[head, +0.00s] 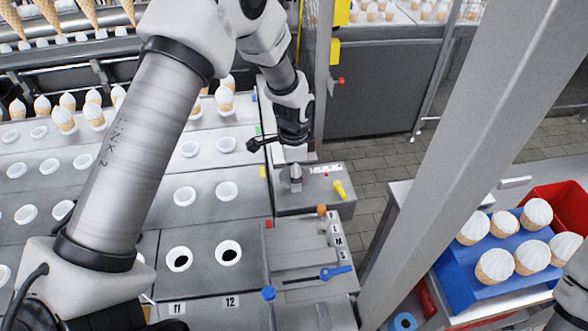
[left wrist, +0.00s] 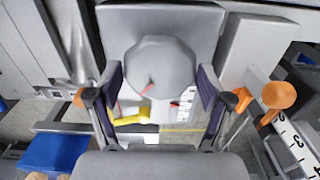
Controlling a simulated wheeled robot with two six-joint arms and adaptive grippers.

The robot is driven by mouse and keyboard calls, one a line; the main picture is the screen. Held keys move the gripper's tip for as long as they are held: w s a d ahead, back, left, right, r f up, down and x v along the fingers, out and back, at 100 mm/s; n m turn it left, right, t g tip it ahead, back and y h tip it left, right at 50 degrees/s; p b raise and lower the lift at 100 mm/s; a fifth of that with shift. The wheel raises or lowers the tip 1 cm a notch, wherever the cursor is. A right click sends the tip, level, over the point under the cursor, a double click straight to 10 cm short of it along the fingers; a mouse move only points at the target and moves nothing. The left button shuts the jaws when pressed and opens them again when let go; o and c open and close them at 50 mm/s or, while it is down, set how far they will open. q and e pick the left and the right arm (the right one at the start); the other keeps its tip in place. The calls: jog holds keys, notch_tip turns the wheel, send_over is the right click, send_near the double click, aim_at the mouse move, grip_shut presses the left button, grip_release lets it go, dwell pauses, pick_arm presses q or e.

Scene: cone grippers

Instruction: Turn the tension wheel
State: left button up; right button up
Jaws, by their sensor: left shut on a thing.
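The tension wheel (left wrist: 160,62) is a grey, many-sided knob, seen almost face on in the left wrist view, with a small red mark near its lower edge. My left gripper (left wrist: 160,88) has one dark-padded finger on each side of the wheel and is shut on it. In the head view the left gripper (head: 294,148) reaches down to the grey machine housing (head: 315,206). The wheel is hard to make out there, close under the gripper. My right gripper is out of view; part of my right arm shows at the right edge.
A yellow lever (head: 340,190) sits beside the wheel's place. An orange knob (head: 321,210) by a lettered scale and a blue lever (head: 335,272) are nearer. A conveyor with cups lies left. A blue tray (head: 460,290) of cones stands right, past a grey post (head: 455,150).

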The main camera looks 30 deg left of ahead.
pick_arm(q)
jog(key=n+p, duration=0.1)
jog(key=n, duration=0.5)
jog(key=shift+s+f, duration=0.1)
jog(key=shift+s, duration=0.05)
jog(key=n+p, duration=0.1)
jog(key=n, duration=0.5)
jog(key=shift+n, duration=0.4)
jog(key=n, duration=0.6)
jog(key=shift+d, duration=0.1)
jog(key=n, duration=0.6)
jog(key=shift+p, duration=0.4)
jog(key=shift+n, duration=0.3)
jog(key=o, duration=1.1)
